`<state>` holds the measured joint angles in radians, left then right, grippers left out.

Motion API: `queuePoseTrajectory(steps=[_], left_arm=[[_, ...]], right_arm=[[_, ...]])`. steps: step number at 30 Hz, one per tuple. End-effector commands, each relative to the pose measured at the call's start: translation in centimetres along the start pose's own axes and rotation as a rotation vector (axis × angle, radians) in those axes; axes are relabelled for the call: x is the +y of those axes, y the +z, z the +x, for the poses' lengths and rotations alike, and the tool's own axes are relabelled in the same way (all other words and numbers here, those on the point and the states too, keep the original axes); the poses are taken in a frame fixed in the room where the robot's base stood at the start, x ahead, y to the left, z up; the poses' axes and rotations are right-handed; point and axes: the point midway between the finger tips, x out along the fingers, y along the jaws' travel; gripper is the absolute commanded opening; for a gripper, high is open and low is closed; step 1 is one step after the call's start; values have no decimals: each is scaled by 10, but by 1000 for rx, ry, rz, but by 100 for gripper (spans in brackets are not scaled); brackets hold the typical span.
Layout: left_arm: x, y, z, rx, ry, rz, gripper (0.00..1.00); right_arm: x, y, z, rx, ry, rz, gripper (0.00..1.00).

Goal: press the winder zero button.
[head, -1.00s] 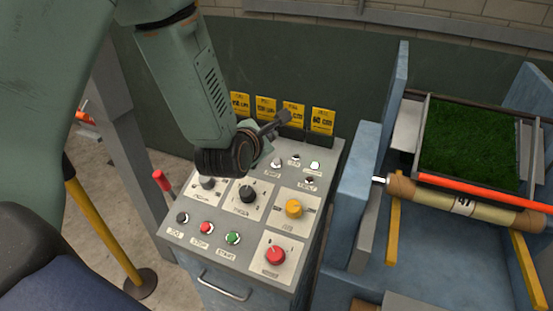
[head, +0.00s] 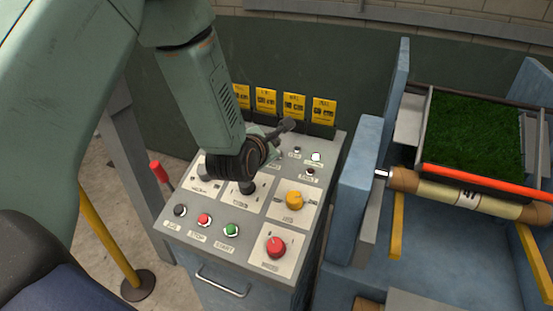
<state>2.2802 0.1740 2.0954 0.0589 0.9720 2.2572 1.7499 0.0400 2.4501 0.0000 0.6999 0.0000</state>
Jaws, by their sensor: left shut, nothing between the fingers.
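The control panel (head: 256,215) is a grey sloped console with labelled buttons and knobs. My right gripper is not in view.
Black, red and green buttons (head: 231,230) line the front left. A yellow knob (head: 294,200) and a red knob (head: 275,247) stand on the right side. A blue machine with a turf tray (head: 427,128) is close on the right.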

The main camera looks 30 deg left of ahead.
Motion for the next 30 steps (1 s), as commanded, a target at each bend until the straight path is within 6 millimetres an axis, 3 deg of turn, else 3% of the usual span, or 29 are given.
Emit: queuePoseTrajectory(steps=[3,9,30], left_arm=[[-8,-8,10,-2,2,0,0],[-12,-12,16,-1,2,-1,0],[-12,-12,17,-1,1,-1,0]], right_arm=[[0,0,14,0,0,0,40],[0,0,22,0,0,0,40],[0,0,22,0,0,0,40]])
